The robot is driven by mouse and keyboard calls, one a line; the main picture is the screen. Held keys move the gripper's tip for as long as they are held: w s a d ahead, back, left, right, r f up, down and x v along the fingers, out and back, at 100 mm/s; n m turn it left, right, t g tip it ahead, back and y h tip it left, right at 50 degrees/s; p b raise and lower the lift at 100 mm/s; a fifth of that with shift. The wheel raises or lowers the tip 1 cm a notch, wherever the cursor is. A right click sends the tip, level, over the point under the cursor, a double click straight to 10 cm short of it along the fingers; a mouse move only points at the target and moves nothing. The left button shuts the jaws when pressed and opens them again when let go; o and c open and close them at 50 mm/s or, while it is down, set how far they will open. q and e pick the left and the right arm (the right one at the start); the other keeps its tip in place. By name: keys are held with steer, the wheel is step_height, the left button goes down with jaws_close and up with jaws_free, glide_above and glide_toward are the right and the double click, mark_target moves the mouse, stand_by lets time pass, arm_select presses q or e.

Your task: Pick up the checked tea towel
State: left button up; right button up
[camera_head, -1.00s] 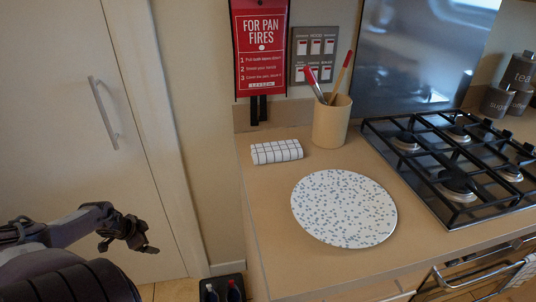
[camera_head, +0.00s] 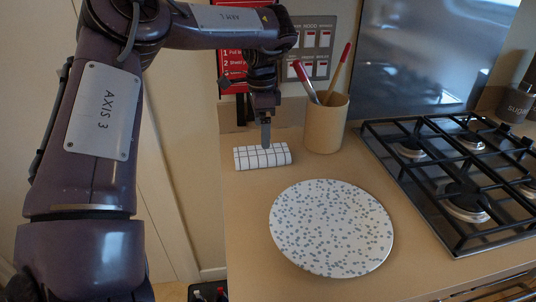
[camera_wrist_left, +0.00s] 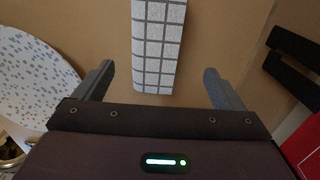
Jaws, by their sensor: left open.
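The checked tea towel (camera_head: 262,156) is a rolled white cloth with dark grid lines, lying on the counter near the wall. It also shows in the left wrist view (camera_wrist_left: 158,45), upright in the picture between the two fingers, its far end cut off by the frame's top. My left gripper (camera_head: 266,140) is just above the towel in the head view, pointing down. In the left wrist view my left gripper (camera_wrist_left: 158,80) is open, one finger on each side of the towel with a gap on both sides. My right gripper is not in view.
A speckled round board (camera_head: 331,228) lies in front of the towel. A tan pot (camera_head: 326,125) with red-tipped utensils stands to the right. A black gas hob (camera_head: 460,180) is farther right. A red fire sign (camera_head: 232,72) hangs on the wall behind.

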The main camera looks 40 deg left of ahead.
mark_target(259, 151)
arm_select(q)
steer(key=f, duration=0.3)
steer(key=shift+s, duration=0.35)
steer(key=f, duration=0.2)
steer(key=f+p, duration=0.1)
steer(key=shift+s+f, duration=0.25)
steer(key=shift+s, duration=0.05)
steer(key=shift+w+f, duration=0.1)
steer(key=shift+f, duration=0.4)
steer(key=c, duration=1.1)
step_height(259, 151, up, 10)
steer(key=shift+r, duration=0.1)
steer(key=o, duration=0.5)
steer(key=shift+c, duration=0.2)
steer(key=c, duration=0.3)
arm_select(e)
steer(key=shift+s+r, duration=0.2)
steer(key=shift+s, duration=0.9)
